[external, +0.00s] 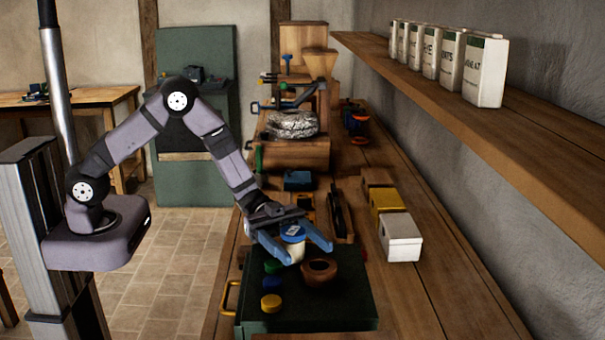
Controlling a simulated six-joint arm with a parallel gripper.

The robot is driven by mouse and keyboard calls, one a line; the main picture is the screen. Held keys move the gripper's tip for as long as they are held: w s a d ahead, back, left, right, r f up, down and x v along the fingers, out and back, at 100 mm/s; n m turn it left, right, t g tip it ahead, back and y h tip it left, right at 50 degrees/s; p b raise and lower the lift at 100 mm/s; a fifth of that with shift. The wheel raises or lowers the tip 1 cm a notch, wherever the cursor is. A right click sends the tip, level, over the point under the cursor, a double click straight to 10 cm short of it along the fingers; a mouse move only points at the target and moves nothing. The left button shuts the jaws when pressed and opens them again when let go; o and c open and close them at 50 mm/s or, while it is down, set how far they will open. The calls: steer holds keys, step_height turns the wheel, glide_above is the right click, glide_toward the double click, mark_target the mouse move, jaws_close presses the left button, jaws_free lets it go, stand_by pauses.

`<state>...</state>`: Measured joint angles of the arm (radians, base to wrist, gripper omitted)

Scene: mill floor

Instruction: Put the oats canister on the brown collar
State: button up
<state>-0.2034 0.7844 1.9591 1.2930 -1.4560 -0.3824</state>
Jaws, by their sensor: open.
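A white canister with a blue lid (292,234), seemingly the oats canister, stands upright over the dark green board. Its label is too small to read. My gripper (297,252) is open, with one blue finger on each side of the canister; whether they touch it I cannot tell. The brown collar (319,270) is a round ring with a dark hollow, just right of and nearer than the canister. The canister's base is partly hidden by the left finger, and it appears beside the collar, not on it.
Green, blue and yellow lids (271,303) lie left on the green board (345,310). White, yellow and brown boxes (400,238) line the bench at right. Labelled cartons (485,72) stand on the wall shelf (500,140). A wooden mill (295,150) stands farther back.

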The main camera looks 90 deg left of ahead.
steer(key=shift+d, duration=0.1)
steer(key=c, duration=1.4)
steer(key=shift+r, duration=0.1)
steer(key=shift+r+p, duration=0.4)
steer(key=shift+r, duration=5.65)
